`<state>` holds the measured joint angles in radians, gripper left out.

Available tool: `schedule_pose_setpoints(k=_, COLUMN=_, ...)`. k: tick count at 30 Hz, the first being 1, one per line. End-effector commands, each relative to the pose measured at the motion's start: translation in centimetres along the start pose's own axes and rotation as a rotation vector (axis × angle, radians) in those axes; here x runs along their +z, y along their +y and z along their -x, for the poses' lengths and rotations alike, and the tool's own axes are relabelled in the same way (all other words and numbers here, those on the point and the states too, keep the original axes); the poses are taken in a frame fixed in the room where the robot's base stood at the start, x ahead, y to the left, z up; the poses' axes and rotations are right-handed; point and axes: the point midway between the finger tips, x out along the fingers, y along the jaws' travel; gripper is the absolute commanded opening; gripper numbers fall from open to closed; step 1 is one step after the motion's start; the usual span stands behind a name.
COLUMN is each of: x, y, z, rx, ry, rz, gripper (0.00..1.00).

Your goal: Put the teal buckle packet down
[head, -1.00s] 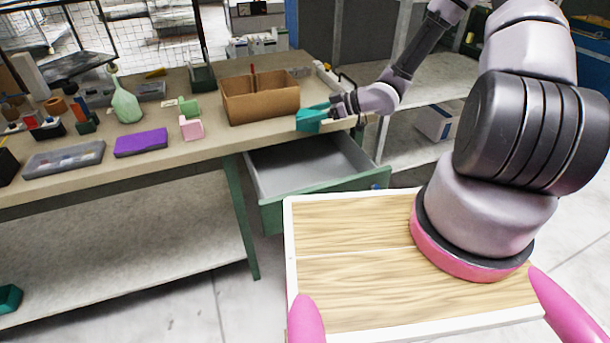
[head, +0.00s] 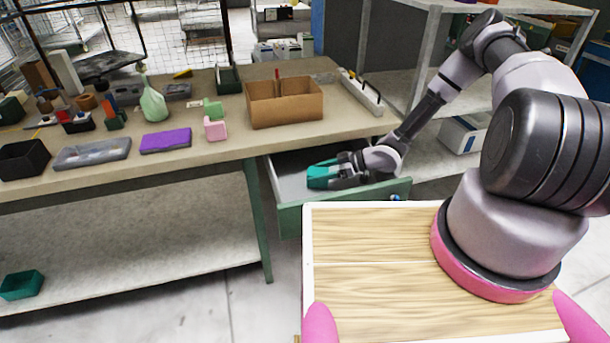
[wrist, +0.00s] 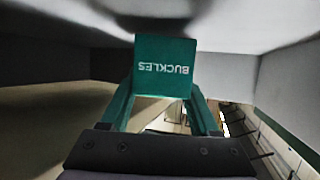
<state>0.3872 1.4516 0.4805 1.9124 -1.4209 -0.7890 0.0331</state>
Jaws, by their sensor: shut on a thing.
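The teal buckle packet (head: 322,175) is held in my gripper (head: 338,176), inside or just over the open drawer (head: 292,186) under the workbench. In the wrist view the packet (wrist: 165,66) shows its face with the word BUCKLES, between the two fingers of my gripper (wrist: 163,95). The gripper is shut on it. The drawer has a grey inside and a green front (head: 345,208). I cannot tell whether the packet touches the drawer floor.
On the workbench top (head: 220,160) stand a cardboard box (head: 285,105), a purple block (head: 166,140), a pink piece (head: 215,130) and a green bottle (head: 153,104). A white tray-like holder (head: 361,92) lies at the bench's right end. A teal bin (head: 21,285) sits on the lower shelf.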

Motion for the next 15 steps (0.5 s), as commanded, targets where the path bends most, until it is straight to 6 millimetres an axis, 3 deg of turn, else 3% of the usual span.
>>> schedule_pose_setpoints(k=5, x=-0.5, y=0.0, z=-1.4, rx=-0.002, ry=0.002, rz=0.002, gripper=0.0)
schedule_pose_setpoints(k=10, x=-1.6, y=-0.1, z=-4.1, rx=-0.002, ry=0.002, rz=0.001, gripper=0.0)
schedule_pose_setpoints(k=15, x=-0.3, y=0.0, z=-4.2, rx=0.0, ry=0.0, rz=0.001, gripper=0.0)
